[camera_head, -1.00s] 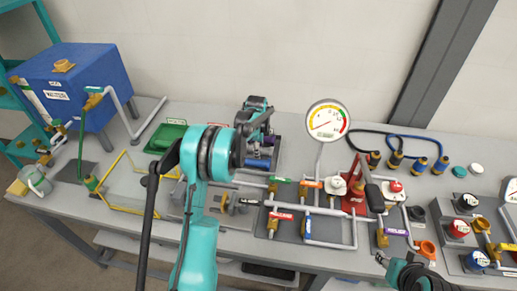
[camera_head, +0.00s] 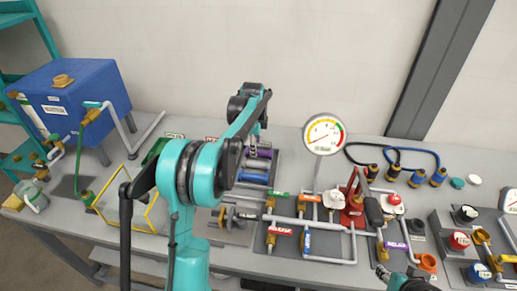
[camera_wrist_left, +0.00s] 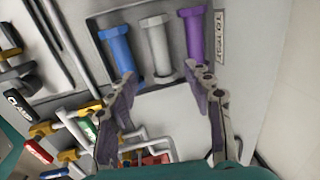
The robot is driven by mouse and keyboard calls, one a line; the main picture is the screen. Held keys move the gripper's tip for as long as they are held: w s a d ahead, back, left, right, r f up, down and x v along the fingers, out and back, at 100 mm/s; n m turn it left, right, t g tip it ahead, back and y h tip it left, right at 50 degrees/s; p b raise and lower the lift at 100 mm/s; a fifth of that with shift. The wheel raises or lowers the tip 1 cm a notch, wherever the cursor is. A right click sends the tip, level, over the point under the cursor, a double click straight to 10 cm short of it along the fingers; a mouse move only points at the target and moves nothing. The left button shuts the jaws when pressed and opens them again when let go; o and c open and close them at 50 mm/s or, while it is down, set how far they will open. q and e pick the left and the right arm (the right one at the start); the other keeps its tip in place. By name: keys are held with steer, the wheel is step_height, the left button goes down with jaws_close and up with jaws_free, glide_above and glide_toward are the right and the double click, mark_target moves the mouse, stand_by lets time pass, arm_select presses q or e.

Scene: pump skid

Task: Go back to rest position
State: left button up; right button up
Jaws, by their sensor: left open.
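My left gripper (camera_wrist_left: 165,76) is open in the left wrist view, its two fingers spread with nothing between them. Beyond the fingertips lie a blue bolt (camera_wrist_left: 118,50), a grey bolt (camera_wrist_left: 155,45) and a purple bolt (camera_wrist_left: 193,35) in a tray. In the head view my left arm reaches over the table towards the back, and its links hide most of the gripper. The blue bolt (camera_head: 252,178) and purple bolt (camera_head: 262,153) show beside the arm. Part of my right gripper (camera_head: 383,273) shows at the bottom right; its jaws are unclear.
A blue tank (camera_head: 75,95) stands at the left, with a yellow frame (camera_head: 150,215) near it. A pressure gauge (camera_head: 324,134) rises above the pipework (camera_head: 315,230). Hoses (camera_head: 410,155) and valves (camera_head: 460,240) crowd the right. The wall (camera_head: 270,50) is behind.

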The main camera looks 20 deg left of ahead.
arm_select(q)
steer(key=s+d+r+n+t, duration=0.1)
steer(key=s+d+r+n, duration=0.3)
steer(key=s, duration=0.3)
steer(key=s+d+r+n+t, duration=0.1)
steer(key=s+d+r+n, duration=0.2)
steer(key=s+d+r, duration=0.35)
steer(key=s+d+f+n+t, duration=0.1)
steer(key=s+d+f+n, duration=0.1)
steer(key=s, duration=0.7)
steer(key=s+d+f+n+t, duration=0.2)
steer(key=s+f+n, duration=0.3)
steer(key=s, duration=0.4)
steer(key=shift+s+d+n, duration=0.3)
steer(key=shift+d+n, duration=0.05)
steer(key=shift+n, duration=0.15)
